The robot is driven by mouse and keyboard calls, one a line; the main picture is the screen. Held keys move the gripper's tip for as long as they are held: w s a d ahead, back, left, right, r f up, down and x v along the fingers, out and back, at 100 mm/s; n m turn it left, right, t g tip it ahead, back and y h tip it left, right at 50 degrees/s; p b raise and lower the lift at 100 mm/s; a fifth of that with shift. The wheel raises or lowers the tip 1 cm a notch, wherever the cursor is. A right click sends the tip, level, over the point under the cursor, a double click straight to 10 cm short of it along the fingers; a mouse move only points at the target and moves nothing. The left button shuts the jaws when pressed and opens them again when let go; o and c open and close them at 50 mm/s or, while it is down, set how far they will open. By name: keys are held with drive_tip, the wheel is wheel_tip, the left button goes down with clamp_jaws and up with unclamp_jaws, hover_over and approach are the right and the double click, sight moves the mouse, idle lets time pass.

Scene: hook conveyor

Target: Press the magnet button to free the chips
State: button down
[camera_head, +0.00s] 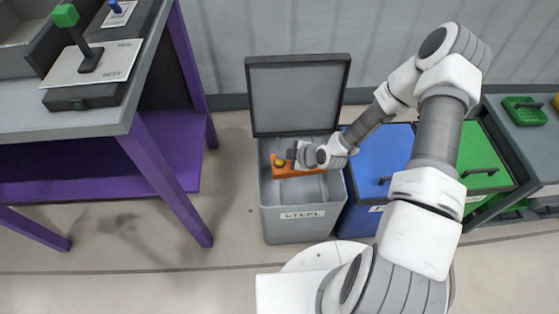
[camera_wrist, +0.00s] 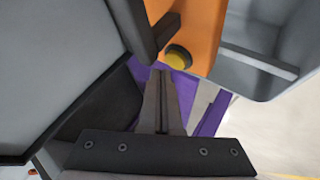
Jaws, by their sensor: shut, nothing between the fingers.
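The orange magnet tool (camera_head: 305,171) is at the mouth of the open grey bin (camera_head: 290,222), whose label seems to read STEEL. In the wrist view the orange body (camera_wrist: 203,25) carries a round yellow button (camera_wrist: 179,58) with a dark rim; the button also shows in the head view (camera_head: 280,162). A dark bar, perhaps its handle, is beside it. My gripper (camera_wrist: 158,73) is shut and empty, its fingertips just left of and slightly below the button in the wrist view. I cannot tell whether they touch it. No chips are visible.
The bin's raised lid (camera_head: 298,95) stands behind it. A blue bin (camera_head: 378,165) and a green bin (camera_head: 478,160) are on the right. A purple-framed table (camera_head: 120,118) with a green-knobbed lever (camera_head: 66,16) is on the left. Floor between table and bin is clear.

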sight(283, 163)
drive_tip(key=shift+f, duration=0.2)
drive_tip(key=shift+f+b, duration=0.25)
drive_tip(key=shift+b, duration=0.25)
drive_tip(key=shift+f+b, duration=0.45)
drive_tip(key=shift+b, duration=0.05)
idle(0.6)
drive_tip(key=shift+r, duration=0.15)
idle(0.8)
drive_tip(key=shift+r+p, duration=0.5)
drive_tip(key=shift+r, duration=0.25)
drive_tip(key=shift+r+p, duration=1.6)
drive_tip(key=shift+r, duration=0.9)
